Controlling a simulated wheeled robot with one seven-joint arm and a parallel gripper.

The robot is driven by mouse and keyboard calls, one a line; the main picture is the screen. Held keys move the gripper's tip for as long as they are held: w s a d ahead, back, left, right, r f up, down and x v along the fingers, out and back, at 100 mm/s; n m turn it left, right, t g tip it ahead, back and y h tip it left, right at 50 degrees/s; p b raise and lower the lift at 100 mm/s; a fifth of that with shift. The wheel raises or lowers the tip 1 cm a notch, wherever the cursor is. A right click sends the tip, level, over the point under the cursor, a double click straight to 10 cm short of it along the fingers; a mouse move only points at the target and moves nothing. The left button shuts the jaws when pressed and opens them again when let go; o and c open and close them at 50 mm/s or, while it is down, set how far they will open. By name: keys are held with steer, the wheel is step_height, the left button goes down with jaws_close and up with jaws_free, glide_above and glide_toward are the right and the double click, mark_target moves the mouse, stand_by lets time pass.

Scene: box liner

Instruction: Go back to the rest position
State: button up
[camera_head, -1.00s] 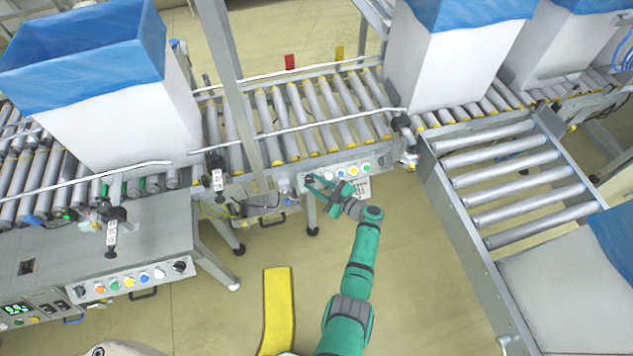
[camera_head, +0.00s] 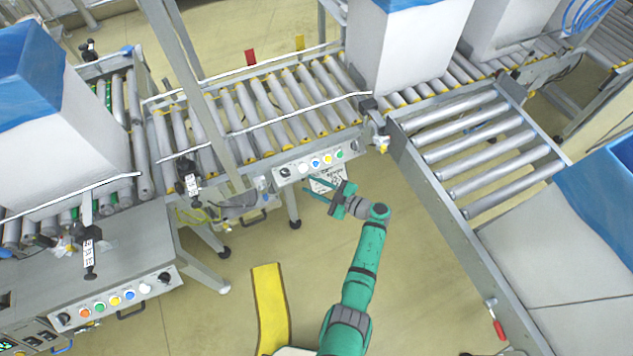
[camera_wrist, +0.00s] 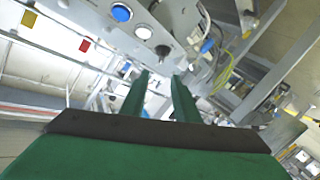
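My green gripper (camera_head: 328,193) is in front of the conveyor, just below the button panel (camera_head: 310,164) with its black knob and coloured buttons. It appears apart from the panel and holds nothing that I can see. In the wrist view, two green fingers (camera_wrist: 160,98) stand parallel with a gap between them. Part of a control panel (camera_wrist: 130,22) shows beyond them, with a blue button, a white button and a black knob.
Roller conveyors (camera_head: 270,108) run across the back. White boxes with blue liners stand at left (camera_head: 65,150) and back right (camera_head: 400,50). A side roller section (camera_head: 490,150) lies at right. A yellow strip (camera_head: 270,305) is on the otherwise open floor.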

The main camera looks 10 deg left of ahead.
steer(key=s+a+r+m+t+h, duration=0.1)
steer(key=s+a+r+m+t, duration=0.1)
steer(key=s+r+m+t, duration=0.25)
steer(key=s+a+r+m+t+h, duration=0.1)
steer(key=s+a+r+m+t, duration=0.15)
steer(key=s+t, duration=0.45)
steer(key=s+d+r+m+h, duration=0.4)
steer(key=s, duration=0.5)
steer(key=s+d+r+m+g+h, duration=0.1)
steer(key=s+d+r+m+h, duration=0.3)
steer(key=s, duration=0.6)
steer(key=s+d+r+m+g+h, duration=0.1)
steer(key=s+d+r+m+h, duration=0.3)
steer(key=s, duration=0.6)
step_height(320, 180, up, 2)
steer(key=shift+s+d+r+h, duration=0.25)
steer(key=shift+d+h, duration=0.25)
steer(key=shift+d, duration=0.4)
steer(key=shift+a+g, duration=0.1)
steer(key=shift+g, duration=0.15)
